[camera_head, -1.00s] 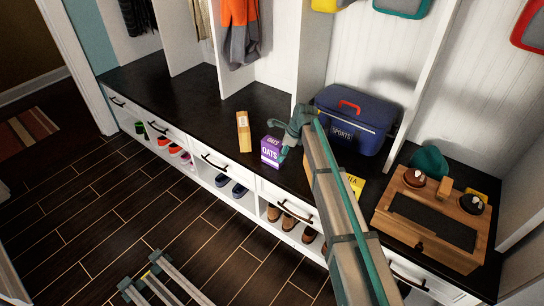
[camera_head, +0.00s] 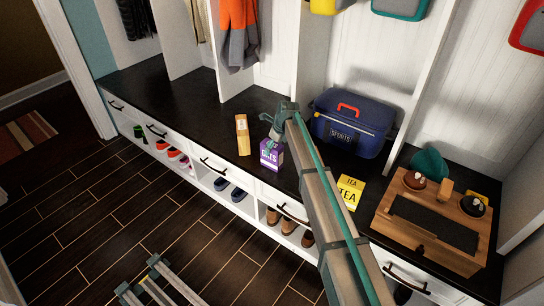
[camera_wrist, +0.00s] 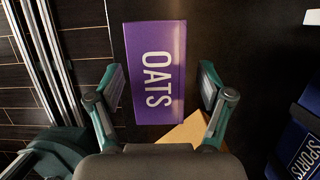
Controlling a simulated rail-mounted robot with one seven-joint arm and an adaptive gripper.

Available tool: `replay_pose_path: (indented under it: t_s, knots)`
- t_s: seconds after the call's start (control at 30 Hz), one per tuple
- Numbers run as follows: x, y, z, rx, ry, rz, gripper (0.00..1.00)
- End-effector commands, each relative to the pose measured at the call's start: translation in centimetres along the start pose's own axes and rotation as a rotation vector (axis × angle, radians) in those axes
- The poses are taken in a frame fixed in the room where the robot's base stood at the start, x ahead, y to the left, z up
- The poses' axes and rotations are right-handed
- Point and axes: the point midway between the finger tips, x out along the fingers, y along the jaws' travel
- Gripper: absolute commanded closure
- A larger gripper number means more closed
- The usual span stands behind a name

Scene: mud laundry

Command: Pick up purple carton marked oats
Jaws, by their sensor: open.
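The purple carton marked OATS (camera_head: 271,156) stands upright on the dark bench top near its front edge. My gripper (camera_head: 271,138) is at the carton's top in the head view and hides part of it. In the wrist view the carton (camera_wrist: 155,70) lies between the two open fingers of my gripper (camera_wrist: 162,88). The left finger is close to the carton's left side, and a wider gap shows on the right. I cannot tell whether either finger touches it.
A tan carton (camera_head: 242,135) stands just left of the purple one. A blue SPORTS cooler (camera_head: 350,125) is behind to the right. A yellow TEA box (camera_head: 349,191) and a wooden box (camera_head: 435,228) lie further right. The bench's left part (camera_head: 165,88) is clear.

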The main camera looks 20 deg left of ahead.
Motion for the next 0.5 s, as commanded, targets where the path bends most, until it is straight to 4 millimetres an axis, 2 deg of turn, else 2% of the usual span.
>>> replay_pose_path:
  t_s: [0.3, 0.5]
  knots:
    - [4.0, 0.1, -0.1, -0.001, 0.001, 0.001, 0.21]
    - [4.8, 0.2, -0.1, -0.001, 0.000, 0.001, 0.21]
